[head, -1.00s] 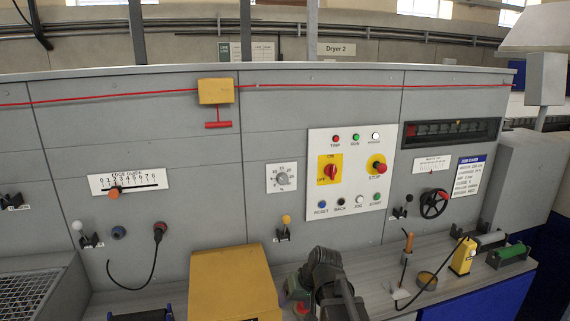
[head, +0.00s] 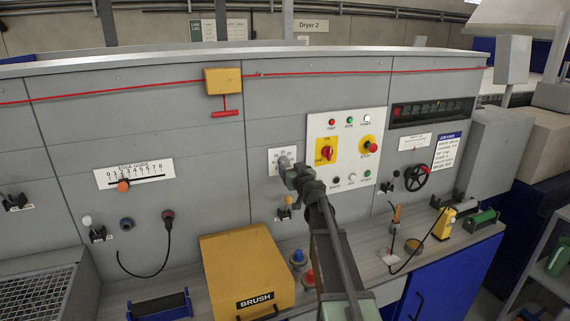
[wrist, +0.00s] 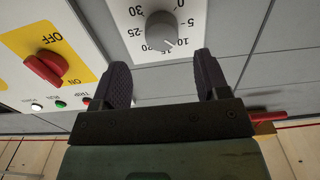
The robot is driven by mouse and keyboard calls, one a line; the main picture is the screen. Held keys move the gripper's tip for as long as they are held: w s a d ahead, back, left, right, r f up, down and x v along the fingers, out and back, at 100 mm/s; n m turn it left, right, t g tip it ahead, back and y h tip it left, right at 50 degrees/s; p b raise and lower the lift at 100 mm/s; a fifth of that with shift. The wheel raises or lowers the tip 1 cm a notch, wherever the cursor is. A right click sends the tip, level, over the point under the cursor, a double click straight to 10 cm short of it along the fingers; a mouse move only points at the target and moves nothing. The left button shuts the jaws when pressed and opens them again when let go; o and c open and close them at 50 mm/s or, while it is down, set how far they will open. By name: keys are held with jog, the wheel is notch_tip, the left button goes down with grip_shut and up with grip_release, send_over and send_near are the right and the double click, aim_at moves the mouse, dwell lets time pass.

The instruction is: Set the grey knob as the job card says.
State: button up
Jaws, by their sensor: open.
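The grey knob (wrist: 161,30) sits on a white dial plate (wrist: 205,12) with numbers from 0 to 30. In the wrist view the plate is upside down. The knob's pale mark appears to point between 10 and 15. My gripper (wrist: 164,74) is open and empty; its two dark fingers point at the plate, just short of the knob, which lies roughly between their lines. In the head view my gripper (head: 291,176) partly covers the knob and plate. The job card (head: 447,150) hangs at the right of the panel; its lines are too small to read surely.
A white control panel (head: 346,125) with a red-yellow switch (head: 327,152), a stop button (head: 371,147) and lamps is close right of the knob. A yellow-handled lever (head: 287,202) is below. A yellow brush box (head: 246,270) stands on the bench. A red cord (head: 150,87) runs above.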

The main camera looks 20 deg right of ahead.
aim_at(286, 164)
jog(key=w, duration=0.6)
jog(key=shift+w+d, duration=0.1)
jog(key=shift+w, duration=0.05)
jog(key=c, duration=0.9)
jog(key=shift+m, duration=0.4)
jog(key=m, duration=1.2)
jog(key=shift+d+f+m, duration=0.15)
jog(key=shift+m, duration=0.15)
jog(key=m, duration=0.7)
jog(key=shift+f, duration=0.15)
jog(key=m, duration=0.6)
jog(key=shift+b, duration=0.35)
jog(key=shift+m, duration=0.3)
